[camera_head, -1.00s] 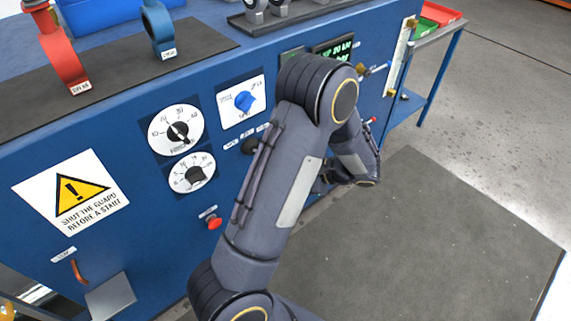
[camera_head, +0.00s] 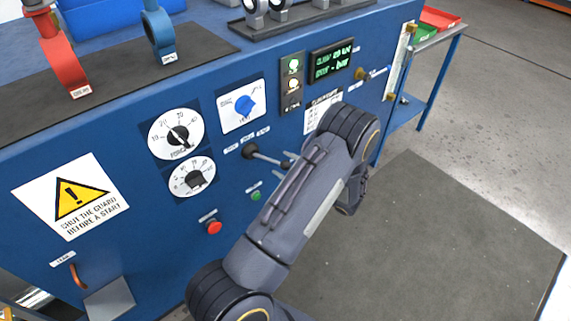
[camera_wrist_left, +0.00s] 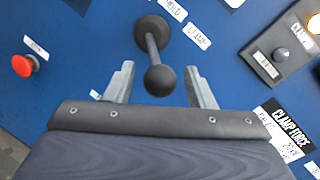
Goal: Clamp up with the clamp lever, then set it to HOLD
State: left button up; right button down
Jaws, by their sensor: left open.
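The clamp lever (camera_head: 268,157) is a dark rod with a round base on the blue panel, below a row of small labels. In the left wrist view its ball knob (camera_wrist_left: 160,80) sits between the two grey fingers of my left gripper (camera_wrist_left: 160,73), with a gap on each side. The fingers are open and do not grip it. Labels near its base in that view include HOLD (camera_wrist_left: 172,8) and CLAMP (camera_wrist_left: 198,35). In the head view my left forearm hides most of the gripper. My right gripper is not in view.
A red button (camera_head: 214,227) and a green button (camera_head: 256,195) are below the lever. Open floor lies to the right.

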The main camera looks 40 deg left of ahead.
pick_arm(q)
jog(key=shift+a, duration=0.2)
